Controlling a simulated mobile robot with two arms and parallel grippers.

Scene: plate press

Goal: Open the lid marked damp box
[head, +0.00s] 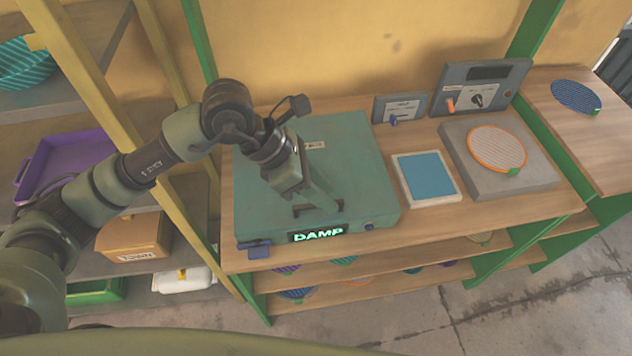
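The damp box (362,172) is a flat grey-green box on the wooden bench, with a lit "DAMP" sign (318,235) on its front. Its lid looks shut and lies flat. A dark handle (302,211) shows near the lid's front edge. My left gripper (324,208) reaches down over the lid, with its fingertips at the handle and partly covering it. I cannot tell whether its fingers are closed on the handle or only beside it. My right gripper is not in view.
Right of the box are a blue pad (424,176), a grey plate with an orange-rimmed disc (497,148), and two control boxes (399,107) (480,87) behind. A blue disc (575,97) lies far right. Shelves with a purple tray (62,160) stand left. A green post (198,40) rises behind the box.

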